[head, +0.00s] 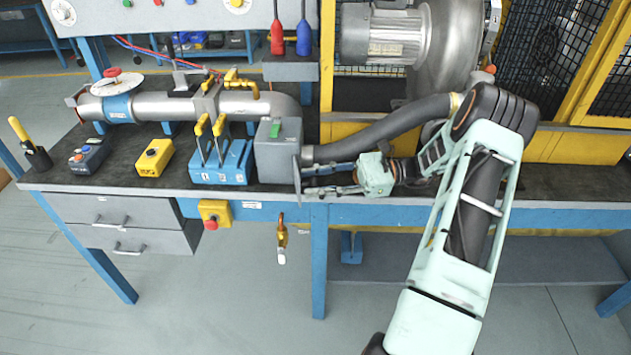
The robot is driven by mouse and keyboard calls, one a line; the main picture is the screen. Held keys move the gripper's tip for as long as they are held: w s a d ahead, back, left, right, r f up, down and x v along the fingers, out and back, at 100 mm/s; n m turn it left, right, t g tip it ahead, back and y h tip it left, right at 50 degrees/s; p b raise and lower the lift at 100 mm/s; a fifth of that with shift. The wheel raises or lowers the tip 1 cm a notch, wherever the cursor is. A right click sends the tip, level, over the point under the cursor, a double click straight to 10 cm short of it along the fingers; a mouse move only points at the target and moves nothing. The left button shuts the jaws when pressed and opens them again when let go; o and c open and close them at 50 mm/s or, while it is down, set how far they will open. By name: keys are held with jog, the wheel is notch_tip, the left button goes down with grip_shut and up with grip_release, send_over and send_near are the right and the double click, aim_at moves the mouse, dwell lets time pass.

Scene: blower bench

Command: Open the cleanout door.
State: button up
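The grey cleanout box (276,158) sits at the front edge of the bench, at the end of the metal pipe, with a green latch or tab (275,128) on top. A thin grey plate (297,178), which looks like its door, shows nearly edge-on at the box's right front corner. I cannot tell how far it stands open. My gripper (305,182) comes in from the right and points left. Its two fingers are spread, one above the other, with the tips close to the plate. Contact cannot be told, and nothing shows between the fingers.
A grey hose (390,128) runs behind my gripper from the box to the blower (450,45). Left of the box stand a blue valve block (222,170) with yellow levers and a yellow switch box (154,157). A yellow box with a red button (214,214) hangs at the bench front.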

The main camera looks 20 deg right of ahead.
aim_at(315, 177)
jog(key=shift+o, duration=0.7)
notch_tip(315, 177, up, 10)
dwell(0.4)
